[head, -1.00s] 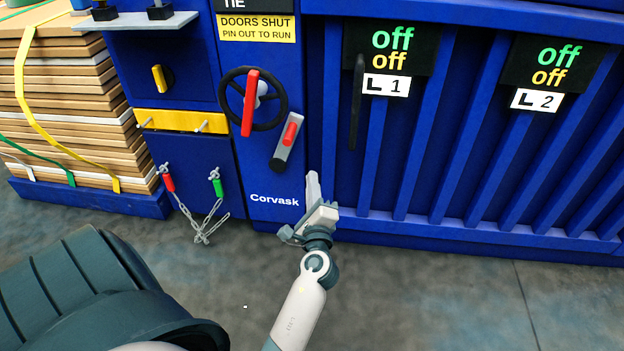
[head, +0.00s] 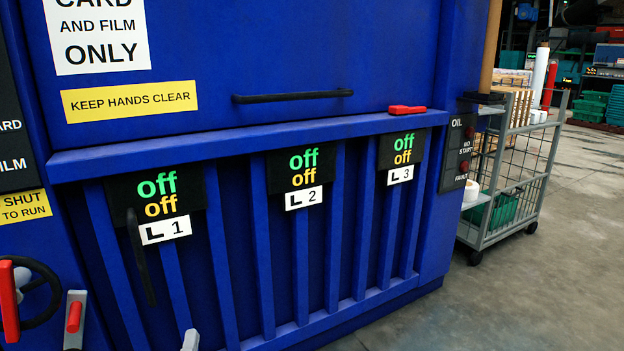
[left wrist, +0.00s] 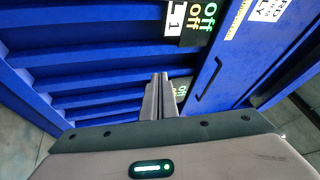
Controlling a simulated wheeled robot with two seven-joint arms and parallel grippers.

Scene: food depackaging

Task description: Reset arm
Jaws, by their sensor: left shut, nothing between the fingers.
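My left gripper (head: 190,341) shows only as a pale fingertip at the bottom edge of the head view, in front of the blue ribbed panel (head: 235,250). In the left wrist view its two grey fingers (left wrist: 160,97) lie together, shut and empty, pointing toward the same blue machine. I cannot tell the exact gap to the panel, but nothing is held. My right gripper is in neither view.
The blue machine carries off labels L1 (head: 165,229), L2 (head: 304,198) and L3 (head: 400,175), and a black handle (head: 292,96). The handwheel (head: 38,295) is at lower left. A grey wire cart (head: 520,175) stands right. Open floor (head: 545,270) lies at lower right.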

